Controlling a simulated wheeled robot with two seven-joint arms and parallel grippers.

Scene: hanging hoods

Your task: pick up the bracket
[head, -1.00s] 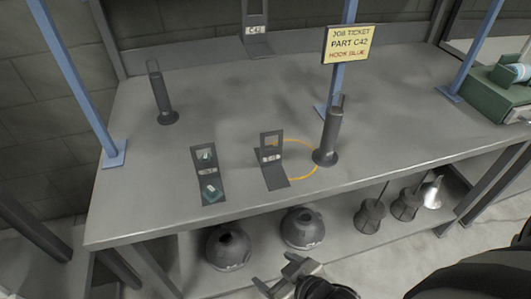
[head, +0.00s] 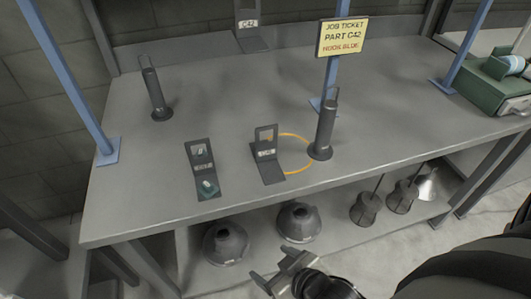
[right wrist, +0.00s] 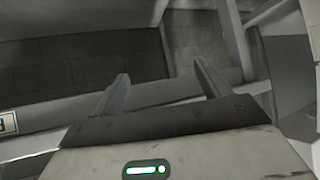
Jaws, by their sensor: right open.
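Three dark L-shaped brackets show in the head view. One bracket (head: 267,168) stands at the middle of the bench, with a small label on its upright plate and an orange ring beside it. A second bracket (head: 203,178) stands to its left and has small teal pieces on it. A third bracket (head: 249,32), labelled C42, is at the back. My right gripper (head: 270,266) is open and empty in front of the bench, apart from all brackets. Its fingers also show in the right wrist view (right wrist: 161,72). My left gripper is not in view.
A dark post (head: 323,132) stands right of the middle bracket, another post (head: 157,95) at the back left. Blue uprights and a yellow job ticket (head: 341,38) rise above the bench (head: 120,215). Round hoods (head: 298,222) sit on the lower shelf. A green box (head: 495,90) is right.

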